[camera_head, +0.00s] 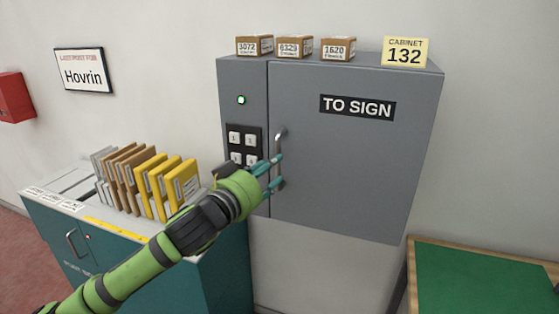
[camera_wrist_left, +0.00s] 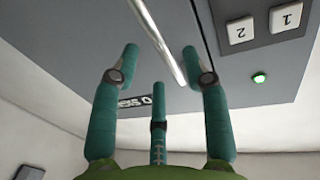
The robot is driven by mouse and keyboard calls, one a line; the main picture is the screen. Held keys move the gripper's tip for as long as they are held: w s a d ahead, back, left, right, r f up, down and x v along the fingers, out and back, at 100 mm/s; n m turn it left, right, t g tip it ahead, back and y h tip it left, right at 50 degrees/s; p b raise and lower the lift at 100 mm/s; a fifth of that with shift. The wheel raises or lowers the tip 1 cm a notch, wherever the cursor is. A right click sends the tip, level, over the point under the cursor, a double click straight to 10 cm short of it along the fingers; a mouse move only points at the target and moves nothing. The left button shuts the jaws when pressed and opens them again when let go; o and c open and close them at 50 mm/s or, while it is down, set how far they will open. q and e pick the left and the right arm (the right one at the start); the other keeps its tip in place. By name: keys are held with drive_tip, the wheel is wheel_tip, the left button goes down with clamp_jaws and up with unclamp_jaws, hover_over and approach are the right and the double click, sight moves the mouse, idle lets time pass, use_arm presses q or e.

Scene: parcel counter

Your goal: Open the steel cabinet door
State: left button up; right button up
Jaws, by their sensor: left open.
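The grey steel cabinet door (camera_head: 345,165) carries a "TO SIGN" label (camera_head: 357,107) and is shut, flush with the cabinet front. Its metal bar handle (camera_head: 279,143) stands upright near the door's left edge. My left gripper (camera_head: 277,170) is open at the handle's lower part, its teal fingers pointing toward the door. In the left wrist view the handle (camera_wrist_left: 162,45) passes between the spread fingers of the gripper (camera_wrist_left: 160,62). I cannot tell whether any finger touches it.
A keypad (camera_head: 243,140) and a green light (camera_head: 241,100) are left of the door. Small boxes (camera_head: 294,47) and a "CABINET 132" sign (camera_head: 405,52) stand on top. A teal unit (camera_head: 222,265) with several files is at lower left, a green-topped table (camera_head: 480,280) at lower right.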

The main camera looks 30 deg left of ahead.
sight(280, 186)
use_arm(q)
drive_tip(key=w+p, duration=0.1)
drive_tip(key=w, duration=0.3)
drive_tip(key=shift+w+a, duration=0.1)
drive_tip(key=shift+w, duration=0.3)
clamp_jaws()
